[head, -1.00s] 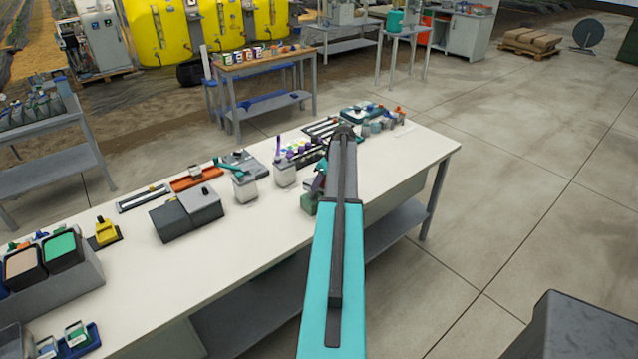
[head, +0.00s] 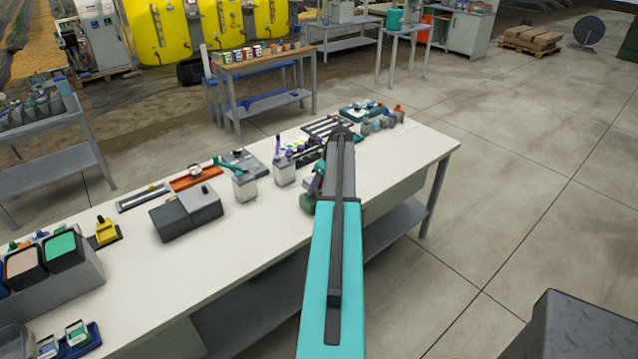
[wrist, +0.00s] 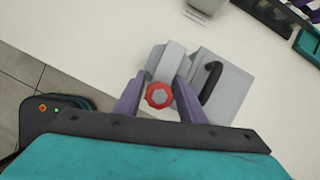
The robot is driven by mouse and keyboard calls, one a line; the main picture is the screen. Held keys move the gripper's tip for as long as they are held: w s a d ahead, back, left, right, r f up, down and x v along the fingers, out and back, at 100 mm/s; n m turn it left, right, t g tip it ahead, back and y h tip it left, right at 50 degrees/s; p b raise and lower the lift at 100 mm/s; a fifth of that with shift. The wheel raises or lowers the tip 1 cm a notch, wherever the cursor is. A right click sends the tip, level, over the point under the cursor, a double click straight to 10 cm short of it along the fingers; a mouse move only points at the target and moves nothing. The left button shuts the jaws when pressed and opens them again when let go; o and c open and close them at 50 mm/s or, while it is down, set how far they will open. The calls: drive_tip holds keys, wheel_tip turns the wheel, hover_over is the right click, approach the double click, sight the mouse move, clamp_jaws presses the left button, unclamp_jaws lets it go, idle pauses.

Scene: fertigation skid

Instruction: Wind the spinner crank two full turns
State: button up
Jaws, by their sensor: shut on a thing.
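In the wrist view, the spinner is a grey block (wrist: 226,82) on the white bench, with a black curved handle (wrist: 210,83) on it. A red faceted knob (wrist: 159,95), which looks like the crank's grip, sits at the end of a grey piece (wrist: 168,60). My gripper (wrist: 160,86) has its two purple fingers on either side of the knob, shut on it. In the head view, my arm hides most of the spinner and the gripper's fingertips, so the crank's angle cannot be told there.
On the white bench (head: 125,285), two white pots (head: 284,172), a grey box (head: 187,212) and an orange tray (head: 196,178) stand left of my arm. Several small bottles (head: 380,121) stand at the far end. A strip of bench right of my arm is clear.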

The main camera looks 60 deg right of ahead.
drive_tip(key=shift+w+a, duration=0.45)
drive_tip(key=shift+a, duration=0.05)
drive_tip(key=o, duration=0.9)
drive_tip(key=shift+w+a, duration=0.95)
drive_tip(key=shift+w, duration=0.15)
drive_tip(key=shift+o, duration=0.7)
drive_tip(key=shift+w+a+p, duration=0.1)
drive_tip(key=shift+w+p, duration=0.2)
drive_tip(key=shift+w, duration=0.2)
drive_tip(key=o, duration=0.9)
drive_tip(key=shift+r, duration=0.1)
drive_tip(key=shift+s, duration=0.1)
